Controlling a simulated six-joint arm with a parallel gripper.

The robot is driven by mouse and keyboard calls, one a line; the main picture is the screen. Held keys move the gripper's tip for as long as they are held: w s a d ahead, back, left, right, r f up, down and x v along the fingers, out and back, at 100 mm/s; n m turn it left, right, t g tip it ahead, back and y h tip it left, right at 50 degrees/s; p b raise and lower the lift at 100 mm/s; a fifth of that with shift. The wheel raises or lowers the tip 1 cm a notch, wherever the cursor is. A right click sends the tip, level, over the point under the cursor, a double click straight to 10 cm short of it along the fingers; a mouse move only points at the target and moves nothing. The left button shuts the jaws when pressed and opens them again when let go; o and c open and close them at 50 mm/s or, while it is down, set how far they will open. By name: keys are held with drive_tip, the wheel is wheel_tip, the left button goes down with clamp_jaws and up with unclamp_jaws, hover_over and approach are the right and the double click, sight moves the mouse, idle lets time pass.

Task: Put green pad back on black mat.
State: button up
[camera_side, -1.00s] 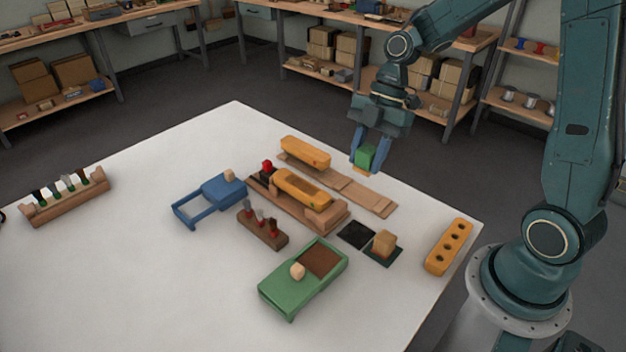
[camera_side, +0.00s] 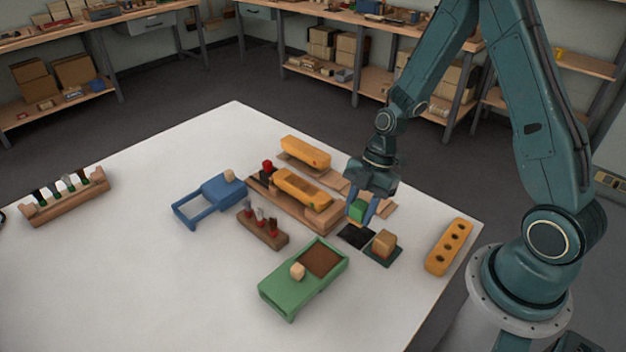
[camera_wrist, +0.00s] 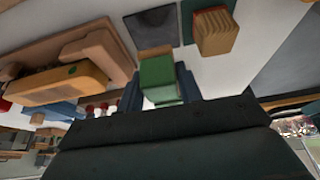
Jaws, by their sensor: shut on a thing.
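The green pad (camera_side: 357,210) is a small green block with a tan underside. My gripper (camera_side: 361,212) is shut on it, with a blue finger on either side. The pad also shows in the wrist view (camera_wrist: 158,78), between the fingers. The black mat (camera_side: 354,236) is a dark square flat on the white table, just below the pad in the side view. In the wrist view the black mat (camera_wrist: 153,27) lies beyond the pad, uncovered. The pad seems to be held above the table, near the mat; the exact gap cannot be told.
A tan block (camera_side: 385,242) sits on a dark green mat right beside the black mat. A wooden fixture with a yellow-orange piece (camera_side: 303,188) stands left of my gripper. A green box (camera_side: 303,279) is in front, and a yellow holed block (camera_side: 449,247) at right.

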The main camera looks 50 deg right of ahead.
sight(358, 222)
drive_tip(key=shift+f, duration=0.35)
drive_tip(key=shift+f, duration=1.9)
drive_tip(key=shift+f, duration=0.1)
drive_tip(key=o, duration=0.9)
drive_tip(key=shift+v, duration=6.15)
drive_tip(key=shift+a, duration=0.1)
